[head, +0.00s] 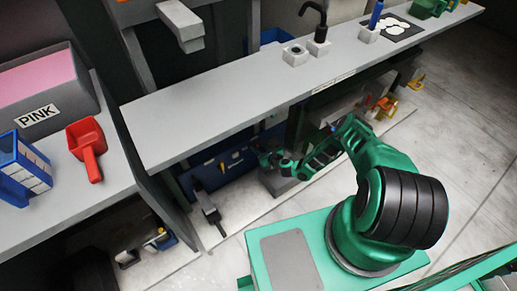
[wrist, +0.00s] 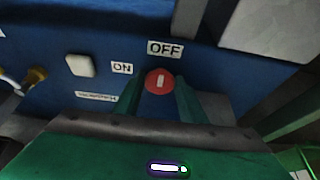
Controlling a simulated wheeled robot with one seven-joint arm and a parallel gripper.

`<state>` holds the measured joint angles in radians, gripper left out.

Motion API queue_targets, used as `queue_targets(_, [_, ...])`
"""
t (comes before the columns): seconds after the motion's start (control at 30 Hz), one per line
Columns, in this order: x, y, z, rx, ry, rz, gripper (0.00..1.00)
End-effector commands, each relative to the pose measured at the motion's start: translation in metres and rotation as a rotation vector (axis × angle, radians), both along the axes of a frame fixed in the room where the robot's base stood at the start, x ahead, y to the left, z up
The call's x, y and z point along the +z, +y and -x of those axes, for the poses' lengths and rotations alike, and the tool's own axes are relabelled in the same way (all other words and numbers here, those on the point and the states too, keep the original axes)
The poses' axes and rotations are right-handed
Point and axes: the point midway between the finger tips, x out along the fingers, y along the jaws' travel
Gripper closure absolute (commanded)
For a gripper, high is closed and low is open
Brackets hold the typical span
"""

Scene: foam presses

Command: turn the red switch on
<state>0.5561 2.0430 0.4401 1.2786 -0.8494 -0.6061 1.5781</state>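The red switch (wrist: 159,81) is a round knob on a blue panel (wrist: 205,70) in the wrist view. Its white mark stands nearly upright, toward the OFF label (wrist: 165,48) above it. The ON label (wrist: 122,68) is to its upper left. My gripper (wrist: 158,90) has its two green fingers apart, one on each side of the knob. A small gap seems to show beside the knob; contact is not clear. In the head view my gripper (head: 266,159) is low under the grey counter, at the blue panel (head: 225,168). The switch cannot be made out there.
A white button (wrist: 81,65) and a yellow connector (wrist: 36,76) are left of the switch. A red scoop (head: 87,150) and a pink-labelled bin (head: 60,118) stand on the left counter.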

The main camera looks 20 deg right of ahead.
Motion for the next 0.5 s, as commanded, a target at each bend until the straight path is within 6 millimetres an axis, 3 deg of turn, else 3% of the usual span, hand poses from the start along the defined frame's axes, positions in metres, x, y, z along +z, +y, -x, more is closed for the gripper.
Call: queue_targets(0.5, [-0.0008,0.0017,0.0010,0.001,-0.047,0.149,0.85])
